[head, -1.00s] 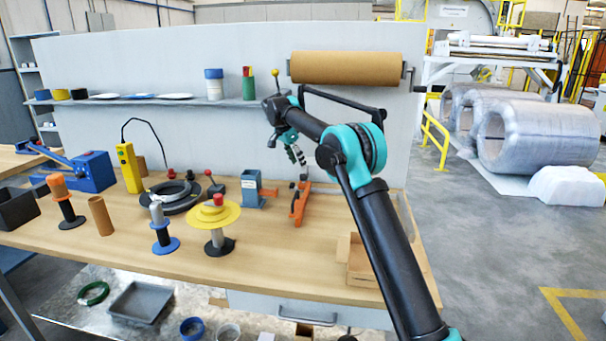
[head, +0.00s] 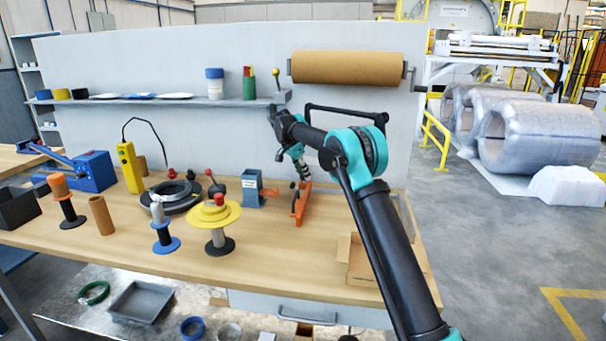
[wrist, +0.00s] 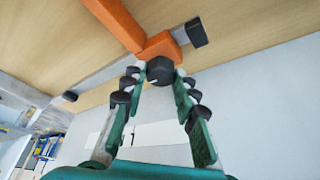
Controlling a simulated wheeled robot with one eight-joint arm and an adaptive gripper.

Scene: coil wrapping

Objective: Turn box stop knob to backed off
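The box stop is an orange bracket (head: 299,203) standing at the right part of the bench; its orange arm also shows in the wrist view (wrist: 115,20). Its knob (wrist: 160,70) is black, with a small pale mark on its face. My gripper (head: 305,177) is just above and beside the orange bracket. In the wrist view, its green fingers (wrist: 161,75) are apart, with the knob between the fingertips. The gaps are very narrow, and I cannot tell whether either finger touches the knob. In the head view the knob is small and partly hidden by my gripper.
A blue-grey block holder (head: 252,190) stands left of the bracket. An open cardboard box (head: 357,262) is at the bench's front right. A brown paper roll (head: 346,68) hangs on the back panel, and a shelf (head: 180,101) runs left of it. A yellow-topped spool (head: 216,215) stands further left.

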